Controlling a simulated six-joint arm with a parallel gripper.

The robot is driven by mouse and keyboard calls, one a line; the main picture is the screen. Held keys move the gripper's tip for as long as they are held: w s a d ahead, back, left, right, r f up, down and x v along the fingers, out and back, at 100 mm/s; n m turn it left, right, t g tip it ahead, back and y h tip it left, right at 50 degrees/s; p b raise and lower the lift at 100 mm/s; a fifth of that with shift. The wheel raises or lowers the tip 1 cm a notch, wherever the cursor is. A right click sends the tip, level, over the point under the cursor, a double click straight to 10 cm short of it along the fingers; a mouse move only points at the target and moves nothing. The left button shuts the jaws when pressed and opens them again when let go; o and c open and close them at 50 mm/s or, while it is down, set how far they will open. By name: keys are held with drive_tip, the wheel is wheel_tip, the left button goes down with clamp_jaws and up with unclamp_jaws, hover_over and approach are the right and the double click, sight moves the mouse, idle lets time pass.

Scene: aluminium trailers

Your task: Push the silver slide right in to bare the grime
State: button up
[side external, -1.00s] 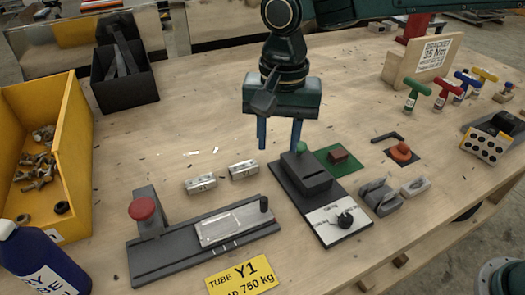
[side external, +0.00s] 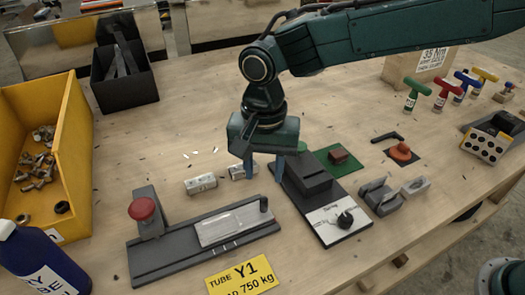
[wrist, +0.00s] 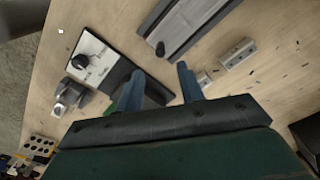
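The silver slide (side external: 230,224) is a flat bright plate on a long dark grey rail (side external: 160,262). A small black peg (side external: 264,204) stands at the rail's right end, beside the slide. A red knob (side external: 142,208) sits on a block at the rail's left end. My gripper (side external: 263,176) is behind the slide and peg, apart from them, pointing down with its blue fingers spread and nothing between them. In the wrist view my gripper (wrist: 158,86) is also open, and the slide (wrist: 188,18) and peg (wrist: 160,48) show ahead of it. I see no grime.
Two small metal blocks (side external: 201,183) lie behind the rail, one close to my left finger. A dark block fixture (side external: 309,180) with a white dial plate (side external: 338,220) stands close on the right. A yellow label (side external: 241,276) lies in front.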

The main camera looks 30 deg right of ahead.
sight(264, 199)
wheel_tip(264, 199, down, 9)
drive_tip(key=shift+f, duration=0.1)
idle(0.4)
drive_tip(key=shift+c, duration=0.5)
clamp_jaws()
